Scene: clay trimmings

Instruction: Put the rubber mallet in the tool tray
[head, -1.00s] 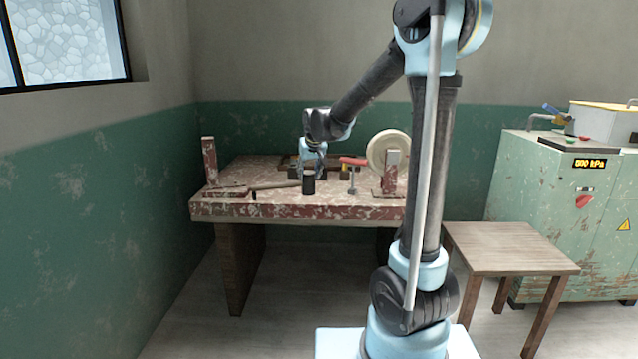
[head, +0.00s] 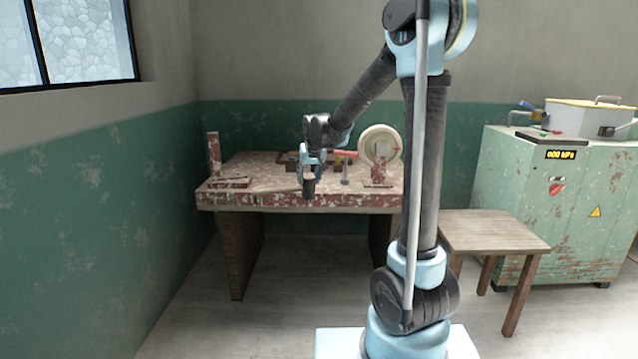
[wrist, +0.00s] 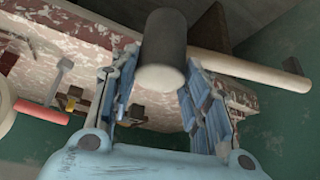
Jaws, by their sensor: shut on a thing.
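The rubber mallet has a dark cylindrical head (wrist: 162,45) and a pale wooden handle (wrist: 250,72). In the wrist view the head lies between my fingers and the handle runs out to the right. My gripper (head: 310,178) is shut on the mallet near its head. In the head view the mallet head (head: 309,189) hangs below my fingers, in front of the bench's front edge, and the handle points left. A low brown wooden piece (head: 282,162) at the back of the bench may be the tool tray; my gripper partly hides it.
The worn red-and-white workbench (head: 240,202) carries a red-topped tool (head: 345,156), a pale round wheel (head: 381,146) and an upright post (head: 214,153) at left. A wooden stool (head: 490,230) and a green cabinet (head: 575,195) stand right. Floor in front is clear.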

